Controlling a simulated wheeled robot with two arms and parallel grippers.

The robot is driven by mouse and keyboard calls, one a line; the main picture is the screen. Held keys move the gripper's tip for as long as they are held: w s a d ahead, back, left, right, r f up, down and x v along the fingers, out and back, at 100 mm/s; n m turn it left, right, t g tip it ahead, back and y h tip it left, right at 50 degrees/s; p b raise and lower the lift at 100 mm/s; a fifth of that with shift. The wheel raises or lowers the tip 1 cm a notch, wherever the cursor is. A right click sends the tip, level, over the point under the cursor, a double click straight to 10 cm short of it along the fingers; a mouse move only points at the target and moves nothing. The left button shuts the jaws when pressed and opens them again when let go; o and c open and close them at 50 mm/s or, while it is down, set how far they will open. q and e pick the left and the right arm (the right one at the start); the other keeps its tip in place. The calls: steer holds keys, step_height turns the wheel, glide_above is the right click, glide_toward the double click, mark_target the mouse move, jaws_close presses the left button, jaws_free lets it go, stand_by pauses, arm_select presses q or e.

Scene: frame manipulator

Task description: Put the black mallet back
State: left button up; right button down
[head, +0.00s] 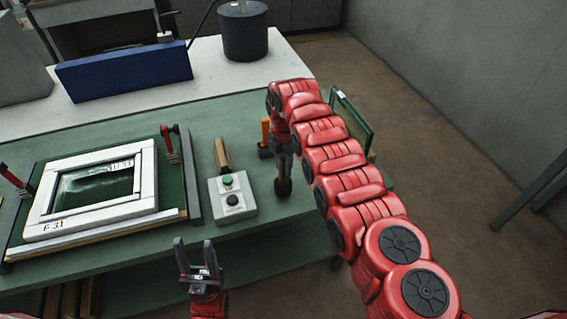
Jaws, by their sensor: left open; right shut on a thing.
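My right gripper (283,147) hangs down from the end of the red arm, near the right side of the green table, and is shut on the black mallet (283,186). Only a dark lower part of the mallet shows below the fingers. The gripper and arm hide the rest, and I cannot tell whether it touches the table. My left gripper (197,254) is open and empty, in front of the table's near edge, below the button box.
A box with green and black buttons (232,198) sits left of the mallet. A wooden handle (222,154) lies behind it. An orange-handled tool (265,132) stands beside my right gripper. A white window frame (147,190) with red clamps (167,143) lies left. A green-edged pane (352,122) stands right.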

steer(key=shift+f, duration=0.35)
steer(key=shift+f+b, duration=0.15)
steer(key=shift+b, duration=0.15)
steer(key=c, duration=0.5)
jaws_free()
